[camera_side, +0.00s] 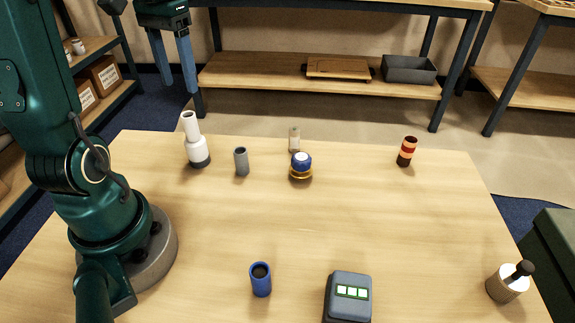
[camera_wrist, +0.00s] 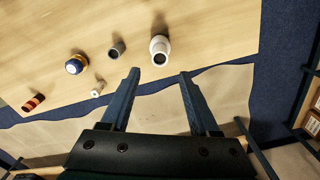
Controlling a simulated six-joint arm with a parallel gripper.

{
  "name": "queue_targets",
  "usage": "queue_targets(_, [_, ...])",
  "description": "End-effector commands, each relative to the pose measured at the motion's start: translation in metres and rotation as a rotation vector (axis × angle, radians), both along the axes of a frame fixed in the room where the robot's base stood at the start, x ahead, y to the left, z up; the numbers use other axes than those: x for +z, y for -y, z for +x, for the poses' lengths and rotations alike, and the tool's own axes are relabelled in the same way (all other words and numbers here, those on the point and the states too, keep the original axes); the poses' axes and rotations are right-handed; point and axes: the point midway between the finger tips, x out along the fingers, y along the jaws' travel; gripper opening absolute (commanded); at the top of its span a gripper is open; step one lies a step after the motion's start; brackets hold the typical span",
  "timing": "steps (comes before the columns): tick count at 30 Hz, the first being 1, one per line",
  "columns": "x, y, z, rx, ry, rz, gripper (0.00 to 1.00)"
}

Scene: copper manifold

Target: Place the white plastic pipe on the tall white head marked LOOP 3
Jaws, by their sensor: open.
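A white open-topped tube, which looks like the white plastic pipe (camera_side: 190,123), stands on a wider white body with a dark base, which looks like the tall white head (camera_side: 197,150), at the back left of the table. In the wrist view the pipe (camera_wrist: 160,57) and the head (camera_wrist: 158,41) line up just beyond my fingertips. I cannot read a LOOP 3 mark or tell how deep the pipe sits. My gripper (camera_side: 178,89) is open and empty, above the pipe and apart from it. It also shows in the wrist view (camera_wrist: 158,75).
A grey tube (camera_side: 241,161) stands just right of the head. Further right are a small pale bottle-like piece (camera_side: 294,139), a blue-and-brass piece (camera_side: 301,165) and a red-banded cylinder (camera_side: 407,151). A blue tube (camera_side: 260,279), a grey box (camera_side: 348,297) and a metal pot (camera_side: 508,282) are in front. The table's middle is clear.

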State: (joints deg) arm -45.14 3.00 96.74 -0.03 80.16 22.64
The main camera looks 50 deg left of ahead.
Motion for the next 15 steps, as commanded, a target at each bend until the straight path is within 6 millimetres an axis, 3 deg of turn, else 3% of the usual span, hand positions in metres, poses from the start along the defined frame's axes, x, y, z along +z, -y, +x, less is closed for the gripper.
queue_targets(8, [0.015,0.007,0.001,-0.016,0.011,0.010,0.62])
queue_targets(11, [0.017,0.029,0.004,-0.061,0.049,0.041,0.62])
queue_targets(15, [0.013,0.079,0.004,-0.163,0.156,0.099,0.62])
